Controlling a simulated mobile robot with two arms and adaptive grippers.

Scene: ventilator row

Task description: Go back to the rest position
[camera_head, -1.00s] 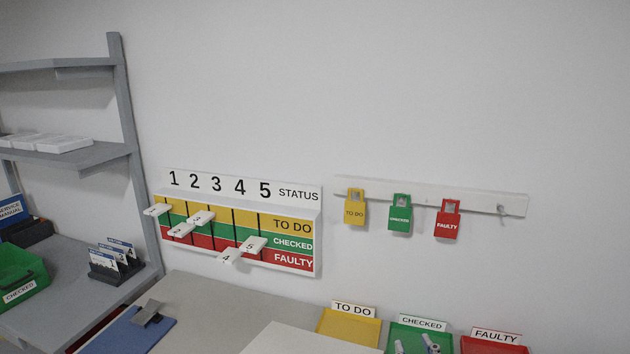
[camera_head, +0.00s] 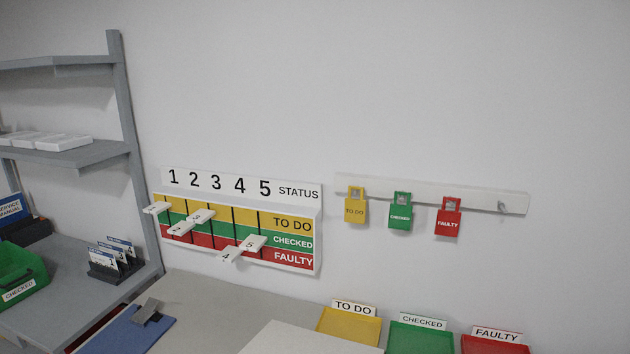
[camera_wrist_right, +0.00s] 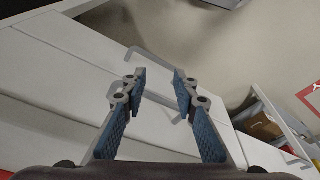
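My right gripper (camera_wrist_right: 159,88) shows in the right wrist view, its two blue-padded fingers apart with nothing between them. Behind it are white drawer-like fronts with grey bar handles (camera_wrist_right: 150,58); the gripper appears clear of them, though the distance is hard to judge. Neither gripper shows in the head view, and my left gripper is in no view.
The status board (camera_head: 240,192) with several white tiles is on the wall. A rail (camera_head: 470,197) holds yellow, green and red locks. Yellow (camera_head: 350,327), green (camera_head: 420,340) and red (camera_head: 494,346) trays stand below. A shelf unit (camera_head: 126,140) stands left.

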